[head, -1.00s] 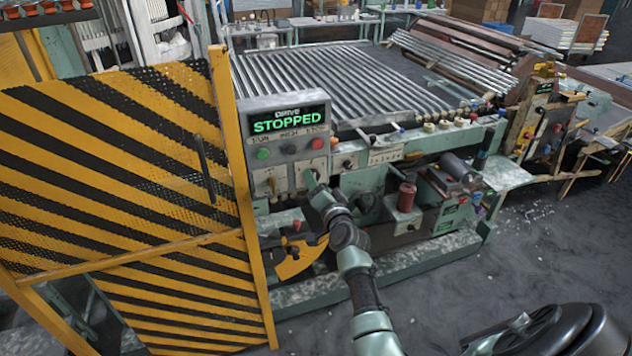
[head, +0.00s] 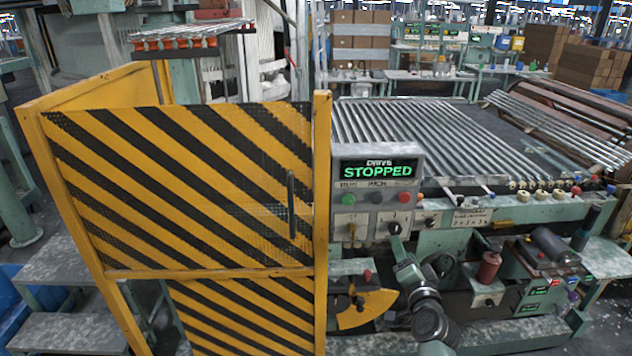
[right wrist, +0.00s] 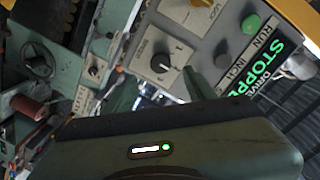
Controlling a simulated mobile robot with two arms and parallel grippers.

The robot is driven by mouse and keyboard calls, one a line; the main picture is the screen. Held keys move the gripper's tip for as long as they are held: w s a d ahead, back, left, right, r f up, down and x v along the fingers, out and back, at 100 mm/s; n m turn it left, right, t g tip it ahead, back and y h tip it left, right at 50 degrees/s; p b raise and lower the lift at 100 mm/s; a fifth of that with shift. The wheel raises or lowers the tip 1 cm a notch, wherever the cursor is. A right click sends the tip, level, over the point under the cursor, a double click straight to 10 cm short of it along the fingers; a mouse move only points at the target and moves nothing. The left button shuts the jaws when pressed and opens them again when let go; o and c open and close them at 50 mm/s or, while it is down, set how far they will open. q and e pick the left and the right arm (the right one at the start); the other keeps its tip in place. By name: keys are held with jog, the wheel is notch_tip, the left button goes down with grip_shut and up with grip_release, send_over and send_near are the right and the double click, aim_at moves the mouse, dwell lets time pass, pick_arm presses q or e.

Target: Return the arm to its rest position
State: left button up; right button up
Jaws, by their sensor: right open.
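My right arm (head: 432,325) comes up from the bottom edge in the head view. My right gripper (head: 400,250) is just below and in front of the control panel (head: 335,190), close to its right-hand rotary knob (head: 395,228). In the right wrist view the two green fingers of the gripper (right wrist: 160,90) are spread apart with nothing between them. A black knob (right wrist: 160,62) on a pale plate lies just beyond the fingers; I cannot tell whether a finger touches it. My left gripper is not in view.
The panel display (head: 378,169) reads "DRIVE STOPPED" above green, black and red buttons. A yellow-and-black striped guard door (head: 200,185) stands left of the panel. A roller bed (head: 430,130) lies behind. A red cylinder (head: 489,268) and machine parts stand right of my arm.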

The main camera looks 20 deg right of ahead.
jog(key=s+a+f+n+g+y+b, duration=0.1)
jog(key=a+f+n+g, duration=0.15)
jog(key=f, duration=0.65)
jog(key=s+a+f+n+g+y+b, duration=0.15)
jog(key=a+f, duration=0.25)
jog(key=f, duration=0.6)
jog(key=s+a+f+n+g+y, duration=0.1)
jog(key=s+a+f, duration=0.25)
jog(key=f, duration=0.35)
jog(key=s+a+f+n+g, duration=0.2)
jog(key=s+f, duration=0.3)
jog(key=f, duration=0.2)
jog(key=s+a+f+n+g+y, duration=0.1)
jog(key=s+a+f, duration=0.1)
jog(key=s+f, duration=0.35)
jog(key=s+a+f+n+g+b, duration=0.1)
jog(key=s+f+n+g, duration=0.1)
jog(key=s+f, duration=0.5)
jog(key=s+f+n+g+b, duration=0.1)
jog(key=s+f+n+g, duration=0.2)
jog(key=s, duration=1.4)
jog(key=s+a+f+n+g+b, duration=0.1)
jog(key=s+f+n+g, duration=0.1)
jog(key=s+f, duration=1)
jog(key=shift+s+a+n+g, duration=0.3)
jog(key=shift+s+a, duration=0.05)
jog(key=shift+s, duration=0.1)
jog(key=shift+f, duration=0.1)
